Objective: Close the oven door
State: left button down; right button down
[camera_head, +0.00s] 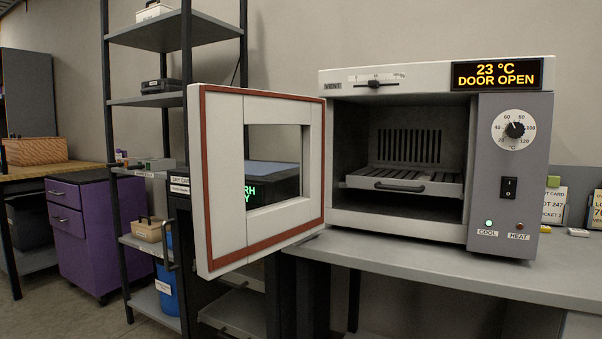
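The oven (509,190) stands on a grey bench, a pale box with a grey control panel on its right. Its display (496,74) reads "23 °C DOOR OPEN". The oven door (222,180) stands wide open, swung out to the left of the cavity, with its red-edged inner face and window toward me. The door's outer side is hidden. Inside the dark cavity sits a slatted rack (405,181) with a handle at its front. Neither of my grippers is in view.
The grey bench top (420,248) is clear in front of the oven. Cards (554,204) stand at its right. Behind and left of the door are a black-framed shelf (160,100), a dark cabinet and a purple drawer unit (90,235).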

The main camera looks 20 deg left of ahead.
aim_at(228, 237)
jog(key=i+j+z, duration=0.1)
jog(key=j+z, duration=0.75)
jog(key=z, duration=0.15)
jog(key=j+z, duration=0.1)
jog(key=j, duration=0.5)
jog(key=k+j, duration=0.1)
jog(key=j, duration=0.5)
jog(key=j+z, duration=0.15)
jog(key=j, duration=0.45)
jog(key=k+j+z, duration=0.1)
jog(key=j, duration=0.5)
jog(key=k, duration=0.05)
